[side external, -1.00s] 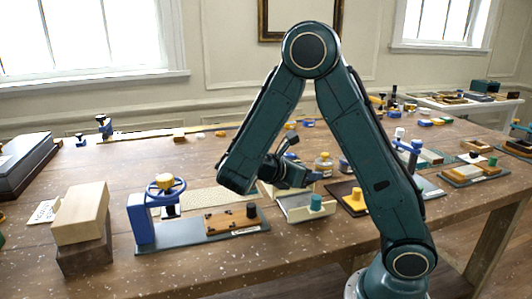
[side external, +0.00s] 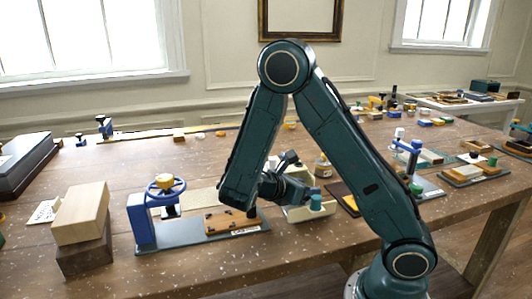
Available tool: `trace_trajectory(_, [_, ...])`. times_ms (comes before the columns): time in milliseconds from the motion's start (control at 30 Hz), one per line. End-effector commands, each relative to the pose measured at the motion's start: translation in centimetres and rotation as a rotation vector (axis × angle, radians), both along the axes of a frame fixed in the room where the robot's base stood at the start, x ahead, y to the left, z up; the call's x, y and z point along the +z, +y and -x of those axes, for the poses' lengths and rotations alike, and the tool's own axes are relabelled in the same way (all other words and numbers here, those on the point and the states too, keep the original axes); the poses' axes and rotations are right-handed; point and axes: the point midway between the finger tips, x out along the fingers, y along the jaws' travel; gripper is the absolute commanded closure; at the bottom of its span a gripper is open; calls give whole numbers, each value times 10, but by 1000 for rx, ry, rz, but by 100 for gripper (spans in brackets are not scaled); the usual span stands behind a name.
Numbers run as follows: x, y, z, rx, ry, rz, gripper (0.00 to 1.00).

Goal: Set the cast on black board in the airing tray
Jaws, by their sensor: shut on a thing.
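My gripper (side external: 298,189) is low over the middle of the table, behind and above the cream tray. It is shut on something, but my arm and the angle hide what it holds. The cream tray (side external: 299,216) has low walls, and a green-topped piece (side external: 316,202) shows at its right side. A dark board (side external: 338,191) with a yellow piece on it lies just right of the tray, partly hidden by my arm. I cannot tell which cast is in my jaws.
A blue press with a handwheel (side external: 165,187) stands left of the tray on a grey base (side external: 180,238) with a wooden block. A blue fixture (side external: 412,152) stands right of my arm. The front table strip is clear.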

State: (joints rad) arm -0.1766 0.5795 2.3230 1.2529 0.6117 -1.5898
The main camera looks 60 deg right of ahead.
Motion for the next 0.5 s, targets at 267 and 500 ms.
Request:
trace_trajectory(267, [-4,0,0,0,1,1,83])
trace_trajectory(500, [-9,0,0,0,1,1,83])
